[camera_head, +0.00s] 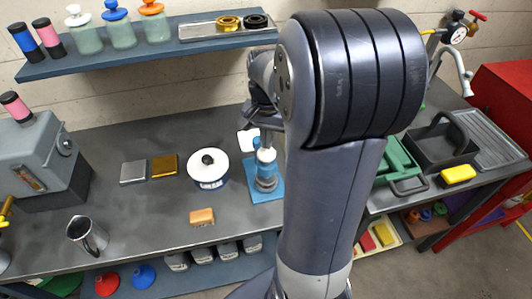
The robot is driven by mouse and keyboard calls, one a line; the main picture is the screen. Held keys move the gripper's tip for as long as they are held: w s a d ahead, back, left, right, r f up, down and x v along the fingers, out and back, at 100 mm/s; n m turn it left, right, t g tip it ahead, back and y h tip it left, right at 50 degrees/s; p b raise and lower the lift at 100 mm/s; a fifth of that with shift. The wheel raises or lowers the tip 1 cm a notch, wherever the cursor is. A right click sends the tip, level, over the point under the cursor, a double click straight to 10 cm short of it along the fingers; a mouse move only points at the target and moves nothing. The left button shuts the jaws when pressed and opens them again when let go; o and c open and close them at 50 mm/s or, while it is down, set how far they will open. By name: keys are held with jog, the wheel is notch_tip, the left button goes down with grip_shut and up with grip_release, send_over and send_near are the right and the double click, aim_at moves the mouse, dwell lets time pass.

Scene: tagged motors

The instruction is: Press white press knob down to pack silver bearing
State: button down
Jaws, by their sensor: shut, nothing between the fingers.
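A blue press (267,192) stands on the bench just left of my arm. Its white press knob (266,154) sits at the top of a blue and silver column. A silver ring-like part (266,183) shows low on the column; I cannot tell for sure that it is the silver bearing. My gripper (257,140) points down at the top of the press, close above or behind the white knob, and looks shut and empty. My arm partly hides it, and contact with the knob cannot be told.
A white and blue round tub (208,170) stands left of the press. An orange block (202,217) lies in front, and a metal jug (87,236) stands at left. A shelf (150,50) with bottles hangs behind. A green crate (398,160) is right of my arm.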

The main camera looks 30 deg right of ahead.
jog(key=shift+f, duration=0.15)
dwell(0.4)
jog(key=shift+f+b, duration=1.1)
jog(key=shift+f, duration=0.35)
jog(key=shift+r+p, duration=1.3)
jog(key=shift+r, duration=0.25)
notch_tip(320, 180, up, 6)
jog(key=p, duration=0.5)
jog(key=shift+f, duration=0.15)
notch_tip(320, 180, down, 7)
jog(key=b, duration=0.6)
